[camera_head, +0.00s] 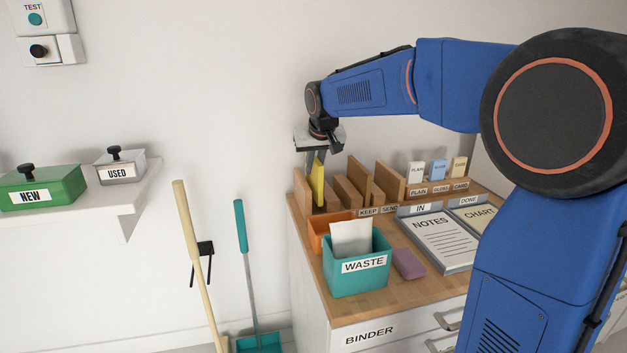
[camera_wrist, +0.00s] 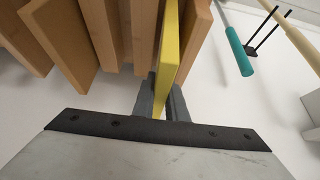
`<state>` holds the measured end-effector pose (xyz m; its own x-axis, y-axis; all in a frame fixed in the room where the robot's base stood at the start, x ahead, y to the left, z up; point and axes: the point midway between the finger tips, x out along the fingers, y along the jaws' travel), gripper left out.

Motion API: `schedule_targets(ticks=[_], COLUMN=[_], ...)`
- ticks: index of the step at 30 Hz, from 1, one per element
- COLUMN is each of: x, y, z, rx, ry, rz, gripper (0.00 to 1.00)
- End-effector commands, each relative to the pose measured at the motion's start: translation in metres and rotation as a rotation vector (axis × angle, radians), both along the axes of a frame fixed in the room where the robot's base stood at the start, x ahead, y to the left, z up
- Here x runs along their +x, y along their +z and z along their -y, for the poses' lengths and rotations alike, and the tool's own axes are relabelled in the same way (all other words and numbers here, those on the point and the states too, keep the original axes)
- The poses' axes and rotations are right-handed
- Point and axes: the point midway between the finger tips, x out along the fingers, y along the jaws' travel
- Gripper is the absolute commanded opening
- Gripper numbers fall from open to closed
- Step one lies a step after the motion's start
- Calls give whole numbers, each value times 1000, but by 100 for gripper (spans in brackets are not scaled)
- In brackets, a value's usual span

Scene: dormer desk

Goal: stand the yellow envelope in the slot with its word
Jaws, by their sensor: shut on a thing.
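The yellow envelope (camera_head: 318,184) is upright in my gripper (camera_head: 316,158), over the left end of a wooden sorter (camera_head: 359,177) on the desk. In the wrist view the envelope (camera_wrist: 169,50) is edge-on between my two dark fingers (camera_wrist: 160,100), with wooden dividers on both sides. Whether its lower edge touches the sorter's floor is hidden. No word on the envelope is legible. The sorter's front labels KEEP (camera_head: 368,211) and SEND (camera_head: 389,210) show; the front of the leftmost slot is hidden behind an orange bin.
The orange bin (camera_head: 321,232) and a teal WASTE bin (camera_head: 357,275) holding a pale sheet stand before the sorter. A purple block (camera_head: 408,263) and NOTES tray (camera_head: 437,238) are to the right. A wooden pole (camera_head: 187,240) and a teal-handled tool (camera_head: 241,225) stand left of the desk.

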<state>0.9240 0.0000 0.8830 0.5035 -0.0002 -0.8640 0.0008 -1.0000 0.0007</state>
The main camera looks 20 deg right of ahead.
Motion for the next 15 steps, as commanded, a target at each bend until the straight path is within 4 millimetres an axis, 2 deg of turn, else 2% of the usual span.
schedule_targets(ticks=[10, 15], x=[0, 0], y=[-35, -39], z=[0, 0], rx=[1, 1], ry=[-1, -1], rz=[-1, -1], gripper=[0, 0])
